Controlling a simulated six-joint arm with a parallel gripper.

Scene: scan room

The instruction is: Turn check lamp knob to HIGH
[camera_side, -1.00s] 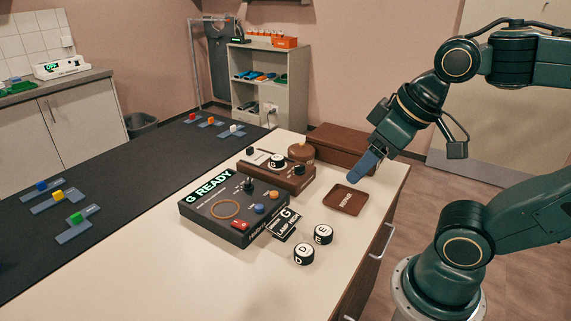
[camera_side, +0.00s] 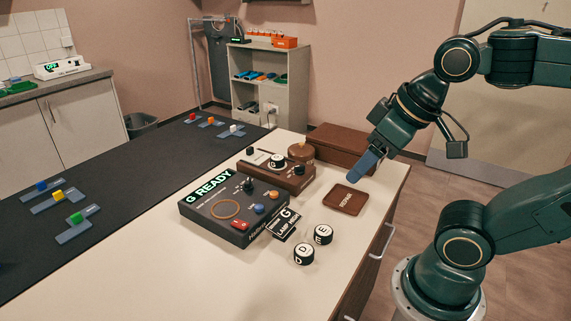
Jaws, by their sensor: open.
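A dark console (camera_side: 212,216) with a lit "G READY" display (camera_side: 211,187) stands on the pale table. It carries a black knob (camera_side: 248,187), a ring, a blue button, an orange button and a red switch. A card (camera_side: 284,225) reading "G" and "LAMP HIGH" stands at its right front. A brown unit (camera_side: 262,178) behind it carries another dark knob (camera_side: 299,170) and a disc marked G (camera_side: 278,161). I cannot read which knob is the check lamp knob, or its setting. My gripper (camera_side: 363,166) is open and empty, above the table, right of both units and apart from them.
A brown tray (camera_side: 344,199) lies below my gripper. Discs marked D (camera_side: 304,254) and E (camera_side: 323,234) lie at the front. A brown box (camera_side: 340,147) stands behind. A dark mat (camera_side: 130,190) with small coloured blocks covers the left side. The table's front is mostly clear.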

